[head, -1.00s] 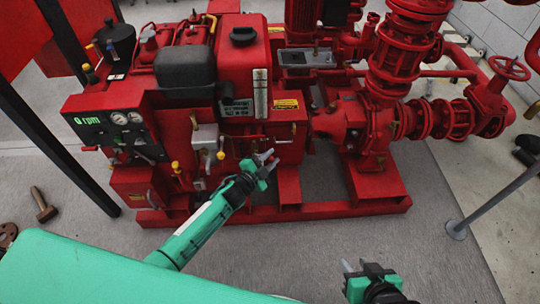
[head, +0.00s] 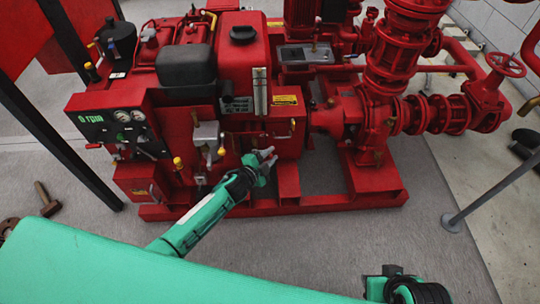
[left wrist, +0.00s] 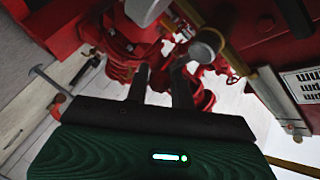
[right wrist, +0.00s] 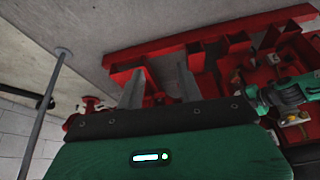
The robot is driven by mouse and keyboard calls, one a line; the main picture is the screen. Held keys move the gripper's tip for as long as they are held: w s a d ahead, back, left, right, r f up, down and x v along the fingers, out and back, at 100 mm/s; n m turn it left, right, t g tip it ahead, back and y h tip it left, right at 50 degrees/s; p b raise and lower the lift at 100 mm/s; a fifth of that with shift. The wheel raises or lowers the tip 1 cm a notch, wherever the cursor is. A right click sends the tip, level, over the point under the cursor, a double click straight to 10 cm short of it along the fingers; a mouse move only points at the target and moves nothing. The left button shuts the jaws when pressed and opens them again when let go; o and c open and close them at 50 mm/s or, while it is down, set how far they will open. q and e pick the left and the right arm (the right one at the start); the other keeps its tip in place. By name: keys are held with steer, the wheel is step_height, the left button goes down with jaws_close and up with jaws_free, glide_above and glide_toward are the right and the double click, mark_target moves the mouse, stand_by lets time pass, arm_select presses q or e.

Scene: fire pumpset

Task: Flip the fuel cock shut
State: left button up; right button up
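The red fire pumpset (head: 240,60) stands ahead of me. I cannot single out the fuel cock with certainty. A small fitting with a thin lever (head: 288,135) is on the lower right of the engine side, just above my left gripper (head: 268,157).
A control panel (head: 115,123) reading rpm and a grey unit with yellow handles (head: 207,138) lie left of the left gripper. The red base frame (head: 330,208) runs below. A grey post (head: 490,190) stands at the right. The floor between is clear.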

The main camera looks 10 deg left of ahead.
arm_select(q)
steer(key=o, duration=0.3)
steer(key=shift+f, duration=0.15)
steer(key=shift+o, duration=0.2)
steer(key=shift+s, duration=0.1)
steer(key=shift+s+a, duration=0.15)
steer(key=shift+s, duration=0.1)
steer(key=v, duration=0.2)
steer(key=shift+s+a+r+p, duration=0.15)
steer(key=shift+s+r+p, duration=0.1)
steer(key=shift+p, duration=0.15)
steer(key=p, duration=0.1)
glide_toward(268, 158)
steer(key=f+v, duration=0.1)
steer(key=v, duration=0.2)
steer(key=shift+w+r, duration=0.15)
steer(key=shift+r, duration=0.25)
arm_select(e)
steer(key=f, duration=0.3)
steer(key=shift+w+d+g, duration=0.1)
steer(key=shift+d+g, duration=0.1)
steer(key=shift+g, duration=0.2)
